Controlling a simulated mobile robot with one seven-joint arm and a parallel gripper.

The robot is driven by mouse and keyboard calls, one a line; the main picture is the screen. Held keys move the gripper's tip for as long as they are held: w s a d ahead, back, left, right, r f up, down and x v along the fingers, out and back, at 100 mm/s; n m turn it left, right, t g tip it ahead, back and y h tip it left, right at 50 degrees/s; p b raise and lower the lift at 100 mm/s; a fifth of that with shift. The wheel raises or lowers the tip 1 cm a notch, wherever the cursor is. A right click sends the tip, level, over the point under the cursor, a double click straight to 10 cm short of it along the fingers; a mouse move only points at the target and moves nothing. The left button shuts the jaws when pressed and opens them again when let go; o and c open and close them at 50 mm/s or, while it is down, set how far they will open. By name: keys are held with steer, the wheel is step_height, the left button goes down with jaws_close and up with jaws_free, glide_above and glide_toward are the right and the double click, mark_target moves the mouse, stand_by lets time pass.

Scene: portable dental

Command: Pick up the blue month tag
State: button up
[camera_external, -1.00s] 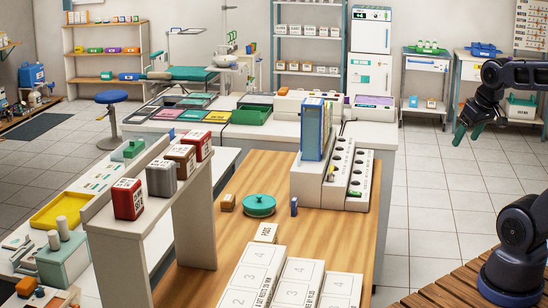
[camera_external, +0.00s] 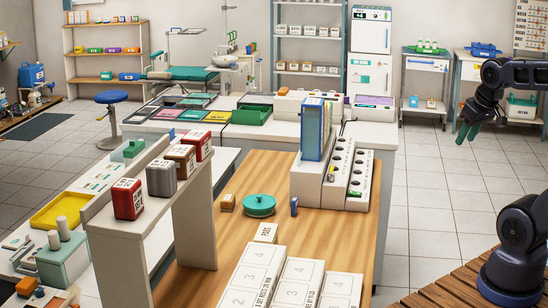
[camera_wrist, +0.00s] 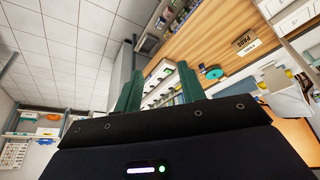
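A small dark blue upright piece (camera_external: 294,206) stands on the wooden tabletop (camera_external: 345,235), right of the green round lidded dish (camera_external: 259,205). It may be the blue month tag; no marking on it is readable. My gripper (camera_external: 467,132) is in the air at the right of the external view, far from the table and empty. In the wrist view its two green fingers (camera_wrist: 157,90) stand apart with nothing held between them.
A small orange-brown box (camera_external: 228,203) is left of the dish. A raised shelf (camera_external: 150,225) borders the left.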

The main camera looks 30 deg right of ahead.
steer(key=w+a+r+m+g, duration=0.1)
steer(key=w+m, duration=0.1)
steer(key=w, duration=0.6)
steer(key=w+a+r+m, duration=0.1)
steer(key=w, duration=0.7)
steer(key=m+g+h, duration=0.1)
steer(key=m+h, duration=0.2)
steer(key=m, duration=0.4)
glide_above(294, 199)
steer(key=s+a, duration=0.2)
step_height(294, 199, down, 31)
steer(key=x, duration=0.4)
steer(key=shift+s+f, duration=0.1)
steer(key=shift+f, duration=0.25)
steer(key=shift+x, duration=2.85)
steer(key=shift+c, duration=0.4)
jaws_close()
